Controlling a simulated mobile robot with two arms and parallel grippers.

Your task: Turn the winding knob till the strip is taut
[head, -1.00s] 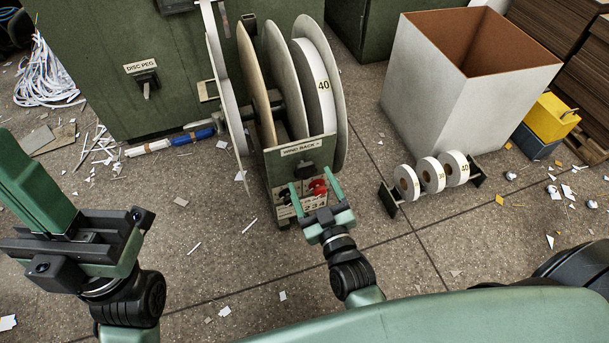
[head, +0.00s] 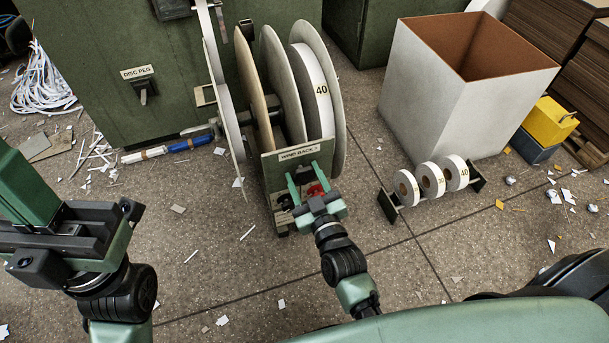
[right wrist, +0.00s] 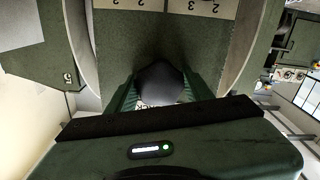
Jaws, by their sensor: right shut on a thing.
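The feeder's small panel (head: 272,172) carries a "WIND BACK" label and stands below large upright discs (head: 273,80). My right gripper (head: 306,181) is at the front of this panel, its fingers either side of the dark winding knob. In the right wrist view the rounded black knob (right wrist: 160,84) sits between the two green fingers, and the gripper is shut on it. A white strip roll marked 40 (head: 319,92) is between the discs; I cannot tell how taut it is. My left gripper (head: 30,185) is at the left, away from the feeder; its jaw opening is unclear.
A rack of small white rolls (head: 433,181) stands to the right, before a large white bin (head: 450,110). A green cabinet (head: 90,60) with a disc peg is behind. Paper scraps litter the floor.

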